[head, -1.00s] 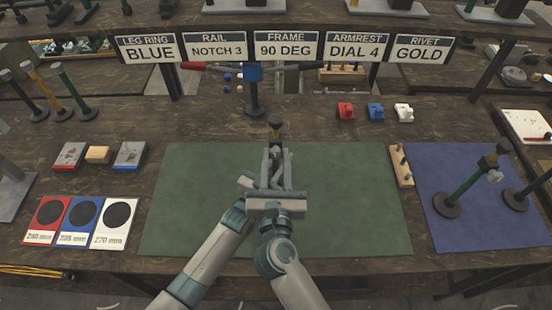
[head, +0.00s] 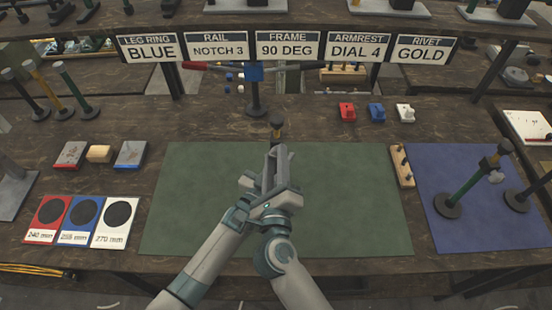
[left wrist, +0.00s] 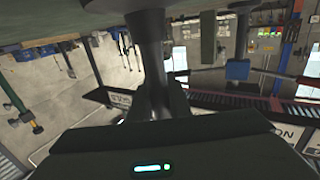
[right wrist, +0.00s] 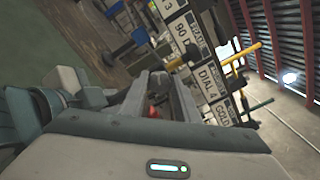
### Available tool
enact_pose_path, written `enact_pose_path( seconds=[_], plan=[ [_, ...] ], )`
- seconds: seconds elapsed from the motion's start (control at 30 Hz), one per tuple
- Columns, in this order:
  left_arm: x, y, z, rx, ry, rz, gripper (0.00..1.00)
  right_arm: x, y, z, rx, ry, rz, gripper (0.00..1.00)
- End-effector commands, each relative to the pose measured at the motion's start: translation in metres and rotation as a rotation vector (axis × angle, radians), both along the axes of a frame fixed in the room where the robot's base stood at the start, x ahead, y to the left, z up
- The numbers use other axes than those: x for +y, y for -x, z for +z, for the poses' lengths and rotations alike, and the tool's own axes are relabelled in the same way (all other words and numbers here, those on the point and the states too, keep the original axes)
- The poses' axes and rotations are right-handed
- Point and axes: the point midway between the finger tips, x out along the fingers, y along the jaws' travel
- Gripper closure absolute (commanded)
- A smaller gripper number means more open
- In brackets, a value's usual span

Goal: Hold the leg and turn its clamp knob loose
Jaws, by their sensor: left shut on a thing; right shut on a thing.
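The leg (head: 277,124) stands at the middle of the green mat's far edge, with only its dark top and a brass-coloured band showing behind my grippers. In the left wrist view it is a dark post (left wrist: 151,40) running down between the jaws. My left gripper (left wrist: 155,100) is shut on the leg; in the head view it is mostly hidden below the right one. My right gripper (head: 275,155) is shut, tilted, in front of the leg. The clamp knob is hidden by the jaws; a small reddish spot shows between the right fingers (right wrist: 160,95).
The green mat (head: 350,215) is clear around my arms. A blue mat (head: 475,230) at right holds a green leg (head: 465,190) with a side knob. A peg block (head: 402,166) lies between the mats. Red, blue and white blocks sit behind; marked cards lie at left.

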Motion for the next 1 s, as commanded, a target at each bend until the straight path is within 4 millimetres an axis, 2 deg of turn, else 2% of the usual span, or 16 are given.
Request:
enact_pose_path(
  seconds=[1.0],
  plan=[
    [0.0005,-0.0005,-0.0003,0.001,-0.001,0.001,1.0,0.0011,0.0002,-0.0027,-0.003,0.961,0.001,0.94]
  ],
)
